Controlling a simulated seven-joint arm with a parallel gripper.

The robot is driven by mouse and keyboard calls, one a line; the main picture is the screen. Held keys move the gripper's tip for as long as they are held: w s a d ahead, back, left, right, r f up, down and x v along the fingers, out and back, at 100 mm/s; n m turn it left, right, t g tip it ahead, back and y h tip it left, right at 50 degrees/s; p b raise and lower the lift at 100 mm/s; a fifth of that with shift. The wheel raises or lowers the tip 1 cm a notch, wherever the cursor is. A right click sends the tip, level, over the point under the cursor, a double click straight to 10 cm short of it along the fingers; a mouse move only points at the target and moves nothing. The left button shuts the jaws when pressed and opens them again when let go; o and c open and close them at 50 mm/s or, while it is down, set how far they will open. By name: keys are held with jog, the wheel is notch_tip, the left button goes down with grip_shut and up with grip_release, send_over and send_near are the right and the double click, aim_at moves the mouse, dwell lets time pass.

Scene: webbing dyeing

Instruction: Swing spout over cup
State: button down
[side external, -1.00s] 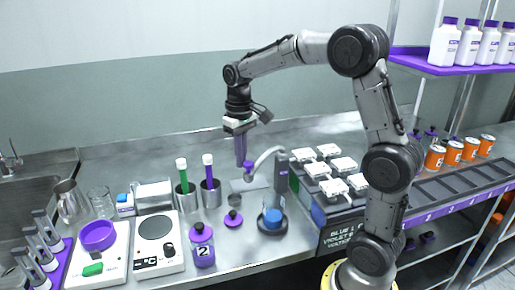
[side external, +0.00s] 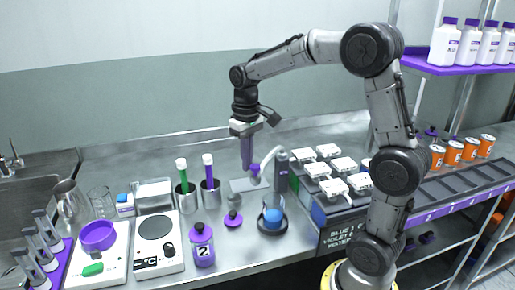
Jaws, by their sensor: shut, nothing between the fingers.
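The spout (side external: 268,158) is a grey curved arm on an upright post (side external: 281,172), with a purple tip (side external: 255,169) at its left end. The cup (side external: 272,216), a clear vessel with blue in it, stands on a dark round base in front of the post. The spout's tip is behind and left of the cup. My gripper (side external: 247,168) points down with its purple fingers shut and empty, just left of the spout's tip. The fingers look close to the tip or touching it; I cannot tell which.
Metal cups with a green stick (side external: 182,170) and a purple stick (side external: 208,166) stand left of my gripper. A purple bottle marked 2 (side external: 202,247) and a small purple-topped piece (side external: 233,218) stand in front. White-topped blocks (side external: 329,167) sit to the right.

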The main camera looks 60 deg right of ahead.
jog(key=shift+s, duration=0.15)
jog(key=shift+s+a, duration=0.15)
jog(key=shift+s, duration=0.95)
jog(key=shift+s+a+r, duration=0.1)
jog(key=shift+s+r, duration=0.1)
jog(key=shift+r, duration=1.55)
jog(key=shift+s+r, duration=0.15)
jog(key=shift+r, duration=1.6)
